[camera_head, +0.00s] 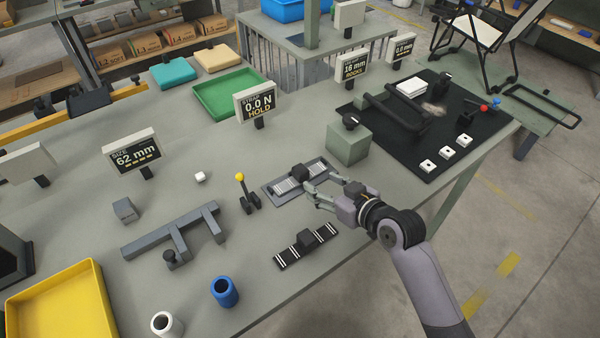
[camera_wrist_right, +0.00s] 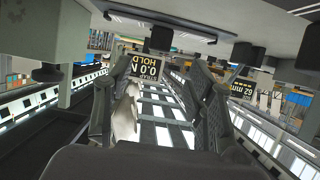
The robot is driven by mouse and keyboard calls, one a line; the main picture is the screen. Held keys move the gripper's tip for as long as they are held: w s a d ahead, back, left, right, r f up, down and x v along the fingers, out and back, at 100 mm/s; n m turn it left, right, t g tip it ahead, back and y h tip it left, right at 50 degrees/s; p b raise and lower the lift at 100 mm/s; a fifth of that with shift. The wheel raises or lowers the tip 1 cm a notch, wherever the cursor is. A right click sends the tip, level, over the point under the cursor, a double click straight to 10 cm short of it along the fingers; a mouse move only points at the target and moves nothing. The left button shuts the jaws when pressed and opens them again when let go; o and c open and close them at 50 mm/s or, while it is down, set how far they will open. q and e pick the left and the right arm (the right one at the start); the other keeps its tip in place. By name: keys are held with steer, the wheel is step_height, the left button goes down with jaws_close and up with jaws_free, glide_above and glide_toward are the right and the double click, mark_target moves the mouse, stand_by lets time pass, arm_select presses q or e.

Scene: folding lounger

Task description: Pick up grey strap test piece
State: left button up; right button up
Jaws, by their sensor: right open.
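The grey strap test piece (camera_head: 287,186), with pale stripes and a black block on it, lies on a dark grey plate (camera_head: 269,194) near the middle of the table. My right gripper (camera_head: 320,188) is open at the right end of this piece, with its fingers pointing left toward it. I cannot tell whether they touch it. A black strap with white stripes (camera_head: 288,256) lies nearer the front edge. My left gripper is not in view.
A sign reading 0.0 N HOLD (camera_head: 257,104) stands behind the strap. A yellow-knobbed lever (camera_head: 241,180) is to its left. A grey-green block (camera_head: 349,143) and a black mat (camera_head: 480,125) are to the right. A blue cup (camera_head: 224,292) stands near the front edge.

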mark_target(303, 171)
steer(key=x, duration=0.4)
steer(key=shift+w+a, duration=0.1)
steer(key=shift+w, duration=0.1)
steer(key=shift+w+a+f, duration=0.15)
steer(key=shift+w+a, duration=0.05)
steer(key=shift+w, duration=0.05)
steer(key=p+x, duration=0.1)
steer(key=x, duration=0.3)
steer(key=shift+w+a, duration=0.1)
steer(key=shift+w, duration=0.1)
steer(key=shift+w+a, duration=0.15)
steer(key=shift+w, duration=0.1)
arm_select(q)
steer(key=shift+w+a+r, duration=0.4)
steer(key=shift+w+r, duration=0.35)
arm_select(e)
steer(key=shift+c, duration=0.5)
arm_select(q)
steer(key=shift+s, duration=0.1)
arm_select(e)
jaws_close()
